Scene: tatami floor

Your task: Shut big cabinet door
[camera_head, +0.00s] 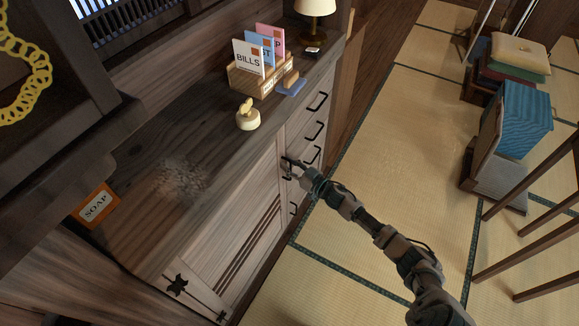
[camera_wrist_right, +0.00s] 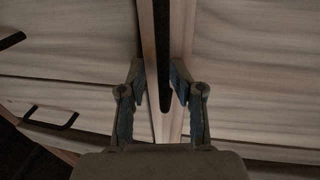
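The big cabinet door (camera_head: 232,243) is the pale wooden panel with dark slats on the front of the long cabinet. It looks flush or nearly flush with the front; I cannot tell whether a small gap remains. My right gripper (camera_head: 291,167) is at the door's upper right edge, by a dark handle. In the right wrist view the gripper (camera_wrist_right: 160,80) is open, its fingers on either side of a dark vertical handle (camera_wrist_right: 162,50), with gaps visible beside it. My left gripper is out of view.
Drawers with black handles (camera_head: 317,102) line the front to the right of the door. The cabinet top holds a letter holder (camera_head: 244,82), a cream stamp-like object (camera_head: 247,117) and a soap box (camera_head: 96,205). Tatami floor (camera_head: 350,235) is clear in front; cushions (camera_head: 518,57) stand farther right.

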